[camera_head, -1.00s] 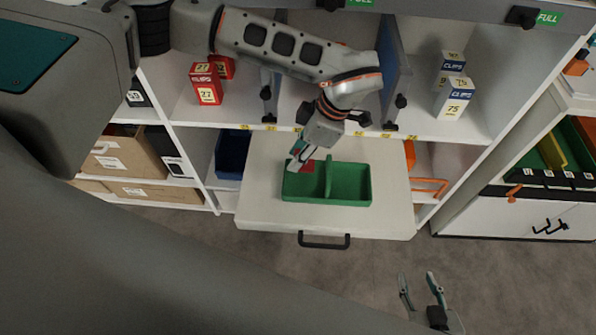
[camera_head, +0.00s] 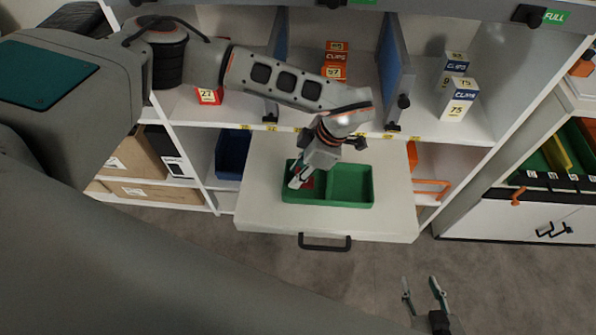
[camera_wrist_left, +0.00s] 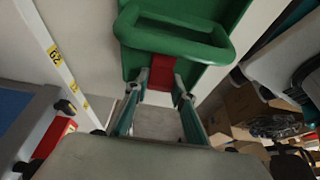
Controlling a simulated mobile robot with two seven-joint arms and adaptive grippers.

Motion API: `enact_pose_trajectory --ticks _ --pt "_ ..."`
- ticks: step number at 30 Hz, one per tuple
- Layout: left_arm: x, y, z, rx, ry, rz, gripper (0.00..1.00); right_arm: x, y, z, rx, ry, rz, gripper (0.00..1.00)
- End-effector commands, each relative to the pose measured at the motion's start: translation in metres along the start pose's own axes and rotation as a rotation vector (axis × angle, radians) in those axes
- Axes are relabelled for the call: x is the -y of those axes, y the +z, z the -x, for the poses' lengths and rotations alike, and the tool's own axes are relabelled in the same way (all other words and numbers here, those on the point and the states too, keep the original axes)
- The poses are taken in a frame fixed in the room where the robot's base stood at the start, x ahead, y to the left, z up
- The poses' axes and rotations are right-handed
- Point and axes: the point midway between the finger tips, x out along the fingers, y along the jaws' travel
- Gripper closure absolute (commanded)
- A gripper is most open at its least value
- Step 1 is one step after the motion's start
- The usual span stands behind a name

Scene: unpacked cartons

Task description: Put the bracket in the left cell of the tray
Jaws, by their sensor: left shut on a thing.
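The green tray (camera_head: 350,204) with two cells lies on a pulled-out white shelf board. A red piece, which I take to be the bracket (camera_head: 309,183), shows at the left cell, partly hidden by my left gripper. My left gripper (camera_head: 296,181) points down at the left cell, its fingers shut on the bracket. In the left wrist view the red bracket (camera_wrist_left: 161,72) shows between the fingertips, in front of the green tray (camera_wrist_left: 205,53). I cannot tell whether it touches the tray floor. My right gripper (camera_head: 424,296) is open and empty, low at the right.
The white board (camera_head: 260,205) has a black handle (camera_head: 324,243) in front. A blue bin (camera_head: 233,154) stands to its left. Blue dividers (camera_head: 394,70), red boxes (camera_head: 335,68) and CLIPS boxes (camera_head: 457,100) stand on the shelf above. Open floor lies in front.

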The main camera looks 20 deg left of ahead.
Motion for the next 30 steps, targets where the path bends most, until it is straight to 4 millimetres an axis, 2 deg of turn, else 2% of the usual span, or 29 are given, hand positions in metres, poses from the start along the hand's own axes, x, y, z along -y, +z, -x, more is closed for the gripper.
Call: enact_pose_trajectory --ticks 1,2,3,4,13,17,20,30 --pt "0.000 0.001 -0.002 -0.001 -0.001 0.000 0.90 0.001 0.002 0.000 0.002 -0.001 -0.001 0.60" --pt "0.000 0.001 -0.002 -0.001 0.000 0.000 0.71 0.001 0.002 0.001 0.003 -0.001 -0.001 0.60" --pt "0.000 0.001 -0.002 -0.001 0.000 0.000 0.60 0.001 0.002 0.001 0.004 -0.001 -0.001 0.60" --pt "0.000 0.001 -0.002 -0.001 0.000 0.000 0.59 0.001 0.003 0.001 0.005 -0.002 -0.002 0.60" --pt "0.000 0.000 -0.001 -0.001 -0.001 0.000 0.59 0.002 0.004 0.002 0.007 -0.003 -0.003 0.60" --pt "-0.001 -0.001 0.006 0.000 0.001 0.001 0.59 0.002 0.002 0.002 0.005 -0.002 -0.003 0.60" --pt "-0.001 -0.001 0.020 0.000 0.004 0.000 0.59 0.001 0.000 0.002 0.002 -0.002 -0.003 0.60" --pt "-0.001 -0.001 0.089 0.000 0.005 -0.001 0.59 0.000 -0.009 0.001 -0.010 -0.002 -0.007 0.60"
